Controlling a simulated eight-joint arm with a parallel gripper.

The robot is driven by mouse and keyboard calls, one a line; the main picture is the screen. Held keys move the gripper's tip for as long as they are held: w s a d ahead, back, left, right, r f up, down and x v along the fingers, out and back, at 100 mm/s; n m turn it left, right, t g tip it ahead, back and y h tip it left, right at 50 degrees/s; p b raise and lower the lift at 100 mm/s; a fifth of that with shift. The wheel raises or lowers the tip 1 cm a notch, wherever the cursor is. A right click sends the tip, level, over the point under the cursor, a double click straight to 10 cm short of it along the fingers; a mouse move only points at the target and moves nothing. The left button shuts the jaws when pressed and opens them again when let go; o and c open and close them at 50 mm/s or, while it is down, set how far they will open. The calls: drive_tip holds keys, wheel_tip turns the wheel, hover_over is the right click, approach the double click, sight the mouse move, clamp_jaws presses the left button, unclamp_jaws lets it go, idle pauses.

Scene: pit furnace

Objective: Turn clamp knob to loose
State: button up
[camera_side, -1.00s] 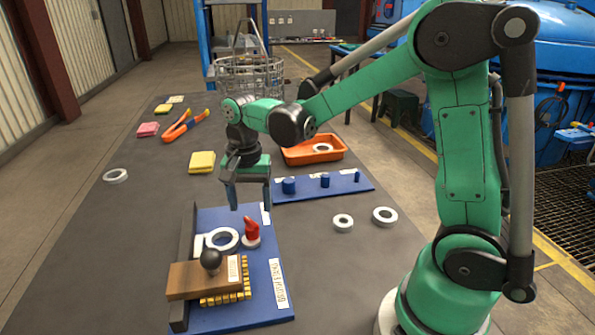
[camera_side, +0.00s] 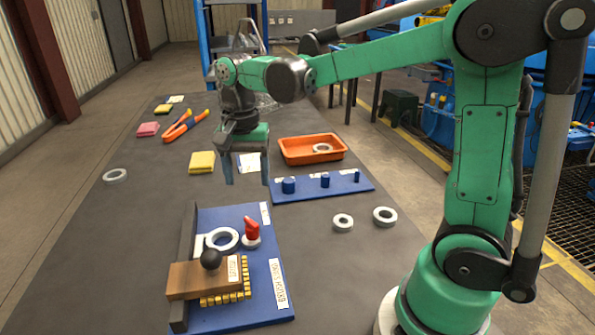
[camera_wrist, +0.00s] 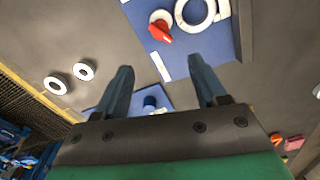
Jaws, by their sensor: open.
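The red knob (camera_side: 251,229) stands on a white round base on the blue board (camera_side: 266,297). It also shows in the wrist view (camera_wrist: 161,33), near the board's edge. I take it for the clamp knob; whether it is tight or loose cannot be read. A white ring (camera_side: 222,238) lies just left of it. My gripper (camera_side: 246,181) points down with its fingers apart and nothing between them. It is raised above and beyond the knob, not touching it. In the wrist view, the knob lies past my open fingertips (camera_wrist: 160,66).
A wooden block with a black ball handle (camera_side: 211,258) sits over yellow pieces on the board. A second blue board (camera_side: 342,184) holds blue pegs. Two white rings (camera_side: 384,216) lie at right. An orange tray (camera_side: 312,149), yellow pad (camera_side: 202,162) and orange tongs (camera_side: 180,128) lie farther back.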

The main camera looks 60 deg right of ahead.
drive_tip(key=n, duration=0.5)
hover_over(251, 221)
wheel_tip(251, 221, down, 5)
drive_tip(key=shift+f, duration=0.1)
drive_tip(key=shift+n, duration=0.3)
drive_tip(key=shift+f, duration=2.8)
drive_tip(key=shift+c, duration=0.2)
clamp_jaws()
